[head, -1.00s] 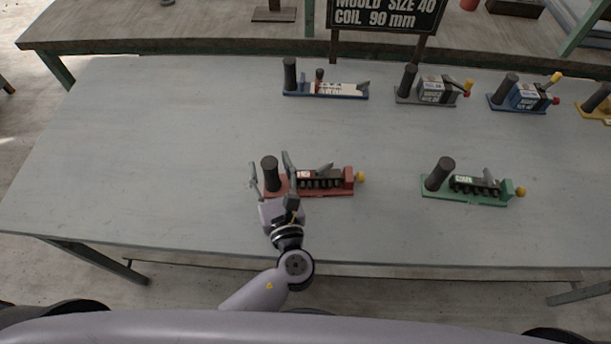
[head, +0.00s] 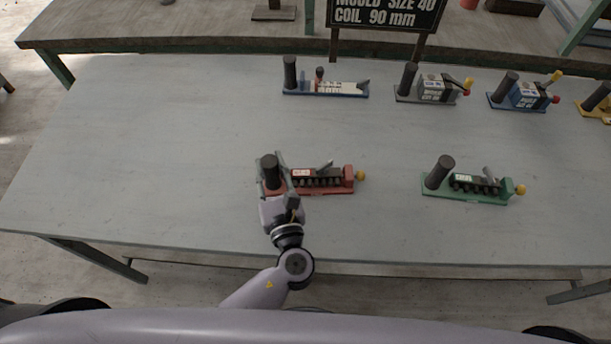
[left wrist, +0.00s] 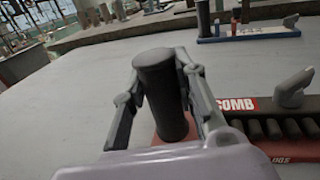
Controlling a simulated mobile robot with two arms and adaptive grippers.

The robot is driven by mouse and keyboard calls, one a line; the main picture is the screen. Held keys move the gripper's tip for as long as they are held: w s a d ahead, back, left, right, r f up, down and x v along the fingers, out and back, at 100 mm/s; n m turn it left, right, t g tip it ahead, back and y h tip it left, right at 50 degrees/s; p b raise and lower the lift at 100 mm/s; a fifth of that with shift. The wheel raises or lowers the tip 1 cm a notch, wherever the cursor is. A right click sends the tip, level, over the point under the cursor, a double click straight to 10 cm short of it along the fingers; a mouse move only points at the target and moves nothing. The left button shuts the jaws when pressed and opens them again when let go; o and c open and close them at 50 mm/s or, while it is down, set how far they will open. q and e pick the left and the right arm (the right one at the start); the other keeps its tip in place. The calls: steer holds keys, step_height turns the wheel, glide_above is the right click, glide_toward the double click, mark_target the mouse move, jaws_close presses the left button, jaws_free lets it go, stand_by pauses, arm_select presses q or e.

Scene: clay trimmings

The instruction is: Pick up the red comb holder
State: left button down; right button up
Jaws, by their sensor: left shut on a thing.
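The red comb holder (head: 325,190) lies on the grey table, left of the middle in the head view. It has a dark upright post (head: 270,172) at its left end, a row of dark comb slots, and a yellow knob at its right end. In the left wrist view a red "COMB" label (left wrist: 238,104) shows beside the dark post (left wrist: 163,95). My left gripper (head: 271,164) is shut on the post, one finger on each side of it. The holder's base appears to rest on the table. My right gripper is not in view.
A green holder (head: 465,198) stands to the right on the table (head: 150,150). Blue (head: 325,95), grey (head: 425,102) and other holders line the back, below a black sign (head: 387,14). The table's left part is clear.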

arm_select(q)
steer(key=shift+r, duration=0.25)
stand_by(0.5)
step_height(320, 180, up, 19)
steer(key=p, duration=0.3)
steer(key=shift+f+b, duration=2.6)
steer(key=shift+f, duration=2)
steer(key=shift+f+b, duration=1.9)
steer(key=shift+f, duration=1.75)
steer(key=shift+f+b, duration=0.65)
steer(key=shift+f, duration=0.6)
